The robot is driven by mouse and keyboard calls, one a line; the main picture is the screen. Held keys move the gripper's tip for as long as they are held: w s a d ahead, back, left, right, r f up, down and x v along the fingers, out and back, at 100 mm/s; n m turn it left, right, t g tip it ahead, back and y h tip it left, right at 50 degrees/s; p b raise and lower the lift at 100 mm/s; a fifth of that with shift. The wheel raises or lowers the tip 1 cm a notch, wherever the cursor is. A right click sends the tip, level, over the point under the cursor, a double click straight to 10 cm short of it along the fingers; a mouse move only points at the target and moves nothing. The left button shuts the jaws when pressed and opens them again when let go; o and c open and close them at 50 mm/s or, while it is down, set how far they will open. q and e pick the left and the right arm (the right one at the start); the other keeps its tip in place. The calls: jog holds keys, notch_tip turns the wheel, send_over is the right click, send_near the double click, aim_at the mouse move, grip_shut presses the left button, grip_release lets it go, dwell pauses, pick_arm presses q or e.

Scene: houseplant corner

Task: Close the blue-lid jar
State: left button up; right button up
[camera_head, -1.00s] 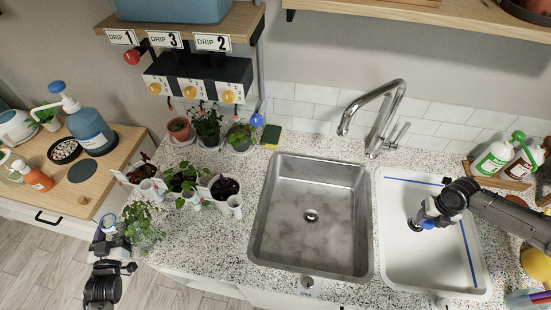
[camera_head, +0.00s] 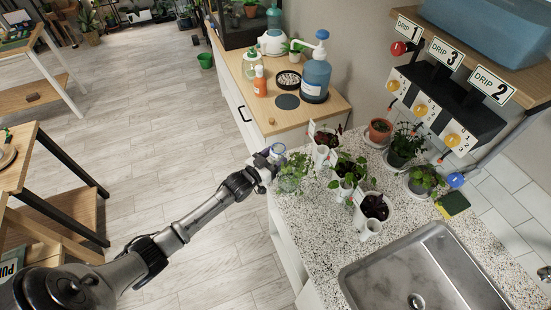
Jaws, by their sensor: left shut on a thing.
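My left gripper (camera_head: 268,166) is at the left edge of the speckled counter, beside a leafy green plant (camera_head: 292,176). It is shut on a small, round, clear thing with a bluish-purple rim, which looks like the jar (camera_head: 278,149). The jar is small in view, and the fingers hide part of it; I cannot tell whether it rests on anything. I see no blue lid on or near it for certain. My right gripper is out of view.
White planters (camera_head: 347,191) stand close right of my left gripper. A wooden cabinet (camera_head: 325,104) beyond carries a blue pump bottle (camera_head: 316,75) and an orange bottle (camera_head: 260,82). The steel sink (camera_head: 420,275) is at lower right. Open floor (camera_head: 150,150) lies left.

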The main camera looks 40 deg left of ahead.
pick_arm(q)
jog(key=shift+r, duration=0.4)
jog(key=s+a, duration=0.1)
jog(key=s, duration=1.7)
jog(key=shift+a, duration=0.2)
jog(key=o, duration=0.5)
jog(key=c, duration=0.7)
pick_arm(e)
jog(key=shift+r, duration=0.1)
